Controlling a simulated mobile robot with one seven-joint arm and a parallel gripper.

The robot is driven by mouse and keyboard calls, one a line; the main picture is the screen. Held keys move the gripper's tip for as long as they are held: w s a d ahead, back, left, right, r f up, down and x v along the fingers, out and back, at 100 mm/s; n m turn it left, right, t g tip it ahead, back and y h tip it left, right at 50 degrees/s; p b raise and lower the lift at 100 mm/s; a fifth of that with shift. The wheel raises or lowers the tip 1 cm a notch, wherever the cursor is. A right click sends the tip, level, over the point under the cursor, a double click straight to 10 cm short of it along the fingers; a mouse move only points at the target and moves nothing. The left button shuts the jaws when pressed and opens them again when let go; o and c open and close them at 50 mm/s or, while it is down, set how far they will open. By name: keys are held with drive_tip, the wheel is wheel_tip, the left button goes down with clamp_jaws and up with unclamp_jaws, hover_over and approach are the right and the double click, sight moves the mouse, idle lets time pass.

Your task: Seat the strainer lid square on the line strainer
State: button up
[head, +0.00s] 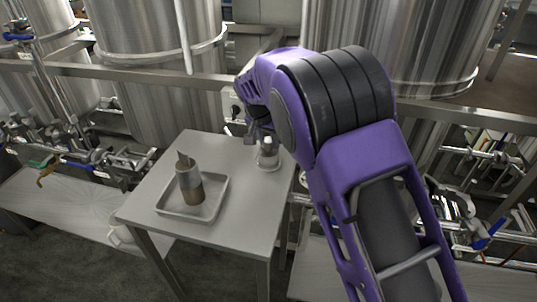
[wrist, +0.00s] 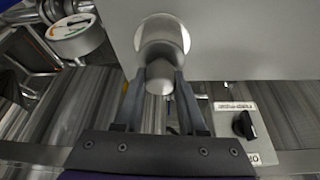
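The line strainer (head: 268,160) is a small, pale, shiny upright body at the table's back right corner. In the wrist view a round metallic part (wrist: 163,30) lies just past the fingertips against the grey table top. My gripper (wrist: 161,78) has its two dark fingers on either side of a pale rounded knob, which looks like part of the strainer lid (wrist: 159,70). The fingers appear shut on it. In the head view my gripper (head: 263,135) is directly above the strainer, partly hidden by my arm. Whether the lid sits level on the strainer cannot be told.
A shallow metal tray (head: 215,205) on the grey table (head: 235,236) holds a grey and brown cylinder (head: 190,186) with something sticking out of its top. A control box with a black knob (wrist: 243,124) is close behind the table. Steel tanks (head: 150,60) and rails stand behind.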

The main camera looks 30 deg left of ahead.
clamp_jaws()
drive_tip(key=shift+r, duration=0.1)
idle(0.8)
